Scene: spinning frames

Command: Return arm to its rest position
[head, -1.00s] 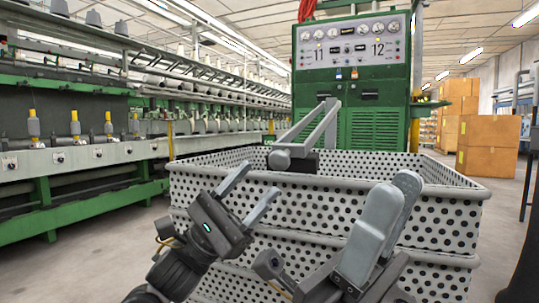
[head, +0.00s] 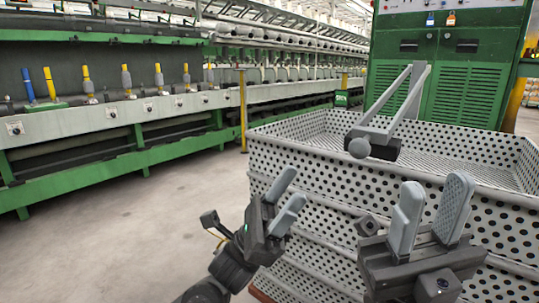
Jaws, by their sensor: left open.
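My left gripper (head: 285,199) is in the lower middle of the head view, in front of the near left side of the white perforated bin (head: 310,165). Its two grey fingers are apart, with nothing between them. My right gripper (head: 430,215) is further right, in front of the bin's near wall. Its fingers point up with a gap between them, and I see nothing held. Whether either gripper touches the bin cannot be told.
A grey bar frame with a dark block (head: 385,140) shows over the bin. A green cabinet (head: 450,75) stands behind it. A long green spinning frame (head: 130,125) runs along the left, with yarn bobbins. The floor (head: 140,230) between is clear.

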